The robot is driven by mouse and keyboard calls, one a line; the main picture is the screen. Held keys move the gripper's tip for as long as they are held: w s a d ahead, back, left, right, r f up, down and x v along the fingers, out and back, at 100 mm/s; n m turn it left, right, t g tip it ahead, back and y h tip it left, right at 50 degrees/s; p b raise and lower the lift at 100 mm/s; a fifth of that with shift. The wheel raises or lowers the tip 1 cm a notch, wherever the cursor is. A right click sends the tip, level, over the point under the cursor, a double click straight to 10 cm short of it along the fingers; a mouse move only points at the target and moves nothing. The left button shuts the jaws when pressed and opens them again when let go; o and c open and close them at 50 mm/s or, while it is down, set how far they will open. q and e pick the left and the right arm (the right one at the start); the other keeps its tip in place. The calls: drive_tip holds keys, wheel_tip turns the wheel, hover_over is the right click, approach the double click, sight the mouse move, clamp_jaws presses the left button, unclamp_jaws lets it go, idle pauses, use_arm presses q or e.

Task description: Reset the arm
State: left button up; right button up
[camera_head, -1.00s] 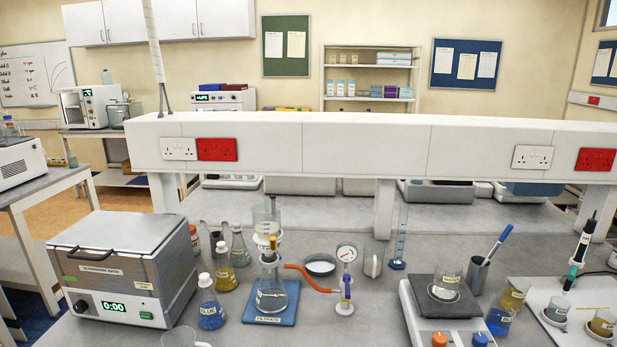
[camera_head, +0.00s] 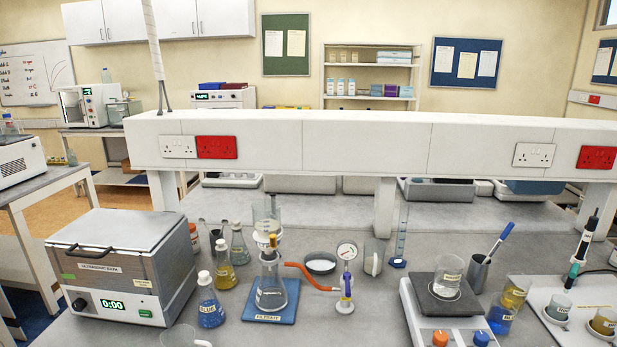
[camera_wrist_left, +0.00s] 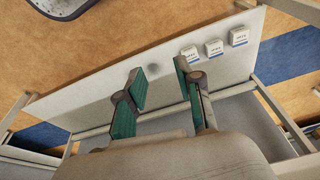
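My left gripper (camera_wrist_left: 158,88) shows only in the left wrist view. Its two green-padded fingers stand apart with a gap between them, and nothing is held there. Behind the fingers is a pale panel with small white labelled boxes (camera_wrist_left: 214,48) on it, to the right of the fingers. Neither of my arms nor either gripper appears in the head view. My right gripper is not seen in any frame.
The bench holds an ultrasonic bath (camera_head: 122,265), a filter flask (camera_head: 270,282) on a blue base, a blue flask (camera_head: 209,302), a stirrer plate (camera_head: 440,312) with a beaker, and a pen cup (camera_head: 478,273). A white socket beam (camera_head: 370,146) crosses behind them.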

use_arm(q)
drive_tip(key=s+a+f+g, duration=0.1)
drive_tip(key=s+f, duration=0.3)
drive_tip(key=f, duration=0.6)
drive_tip(key=s+f, duration=0.4)
drive_tip(key=f, duration=0.5)
drive_tip(key=s+a+f+b, duration=0.1)
drive_tip(key=s+a+f, duration=0.1)
drive_tip(key=s+f, duration=0.7)
drive_tip(key=shift+s+a+g, duration=0.15)
drive_tip(key=shift+s+g, duration=0.25)
drive_tip(key=shift+s, duration=0.85)
